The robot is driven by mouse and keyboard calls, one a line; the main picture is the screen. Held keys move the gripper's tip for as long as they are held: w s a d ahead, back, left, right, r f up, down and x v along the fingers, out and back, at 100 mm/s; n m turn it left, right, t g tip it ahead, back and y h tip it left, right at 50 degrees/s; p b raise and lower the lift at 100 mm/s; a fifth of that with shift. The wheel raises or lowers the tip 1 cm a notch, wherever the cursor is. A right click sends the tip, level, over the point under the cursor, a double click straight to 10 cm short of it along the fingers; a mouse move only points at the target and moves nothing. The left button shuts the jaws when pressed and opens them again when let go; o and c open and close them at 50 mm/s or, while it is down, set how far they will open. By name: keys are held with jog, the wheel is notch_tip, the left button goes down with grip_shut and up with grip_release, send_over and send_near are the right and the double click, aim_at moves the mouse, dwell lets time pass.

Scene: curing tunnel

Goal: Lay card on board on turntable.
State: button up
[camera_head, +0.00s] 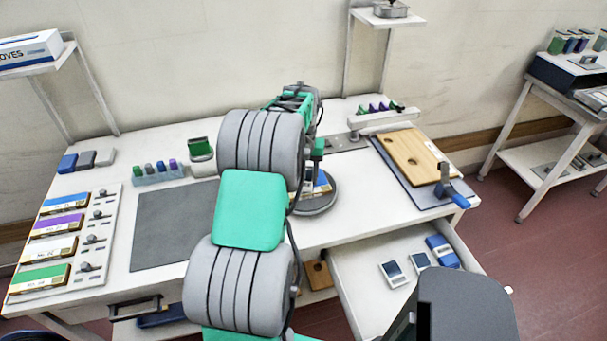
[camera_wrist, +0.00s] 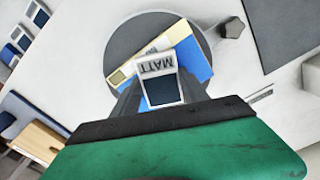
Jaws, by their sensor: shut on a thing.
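My gripper (camera_wrist: 158,98) is shut on a white card (camera_wrist: 157,66) with a dark square and the word MATT, seen in the wrist view. The card is over the board (camera_wrist: 192,58), which has a blue face and a cream edge strip. Whether card and board touch, I cannot tell. The board lies on the round dark grey turntable (camera_wrist: 130,38). In the head view, the turntable (camera_head: 318,208) and part of the board (camera_head: 323,184) show behind my arm, which hides the gripper's tips and the card.
An open drawer (camera_head: 350,290) at the front right holds similar cards (camera_head: 394,273) and a blue item. A wooden board (camera_head: 408,155) lies right of the turntable. A dark mat (camera_head: 170,225) and a rack of coloured boards (camera_head: 60,225) are on the left.

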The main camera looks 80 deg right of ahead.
jog(key=shift+f, duration=0.2)
jog(key=o, duration=1.4)
jog(key=shift+c, duration=0.2)
jog(key=shift+r, duration=0.1)
